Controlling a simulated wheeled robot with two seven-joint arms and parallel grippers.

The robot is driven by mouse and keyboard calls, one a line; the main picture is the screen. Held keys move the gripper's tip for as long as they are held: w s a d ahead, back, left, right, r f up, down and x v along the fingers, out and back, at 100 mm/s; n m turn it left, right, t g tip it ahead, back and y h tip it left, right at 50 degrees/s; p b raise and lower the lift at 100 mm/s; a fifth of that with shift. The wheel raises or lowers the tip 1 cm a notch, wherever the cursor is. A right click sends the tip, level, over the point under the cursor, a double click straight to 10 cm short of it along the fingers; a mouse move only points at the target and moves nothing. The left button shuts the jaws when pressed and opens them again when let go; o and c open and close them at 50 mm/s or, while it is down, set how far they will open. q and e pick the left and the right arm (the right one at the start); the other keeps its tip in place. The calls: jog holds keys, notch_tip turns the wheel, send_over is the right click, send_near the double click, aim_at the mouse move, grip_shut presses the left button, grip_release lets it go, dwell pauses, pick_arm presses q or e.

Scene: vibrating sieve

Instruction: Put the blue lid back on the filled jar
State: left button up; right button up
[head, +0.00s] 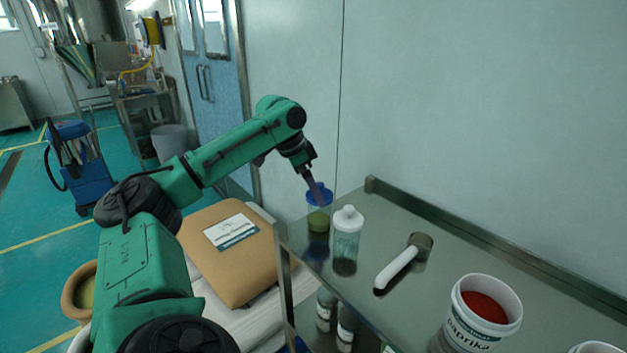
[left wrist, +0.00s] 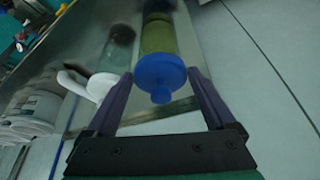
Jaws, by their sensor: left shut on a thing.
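The jar (head: 318,220) holds yellow-green contents and stands upright at the near left corner of the steel shelf top. The blue lid (head: 324,196) is at the jar's mouth, and its knob faces the camera in the left wrist view (left wrist: 160,78). In that view the jar (left wrist: 159,38) shows behind the lid. My left gripper (head: 316,188) is shut on the blue lid, with one purple finger on each side of it. Whether the lid is fully seated on the rim I cannot tell. My right gripper is not in view.
A clear white-capped bottle (head: 346,245) stands close right of the jar. A wall runs behind the shelf (head: 385,215). A brown sack (head: 235,255) lies to the left.

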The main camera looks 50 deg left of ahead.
pick_arm(q)
jog(key=shift+f, duration=0.1)
dwell(0.6)
jog(key=o, duration=1)
notch_tip(320, 180, up, 7)
jog(key=p, duration=0.7)
grip_shut()
jog(key=shift+f, duration=0.2)
dwell(1.0)
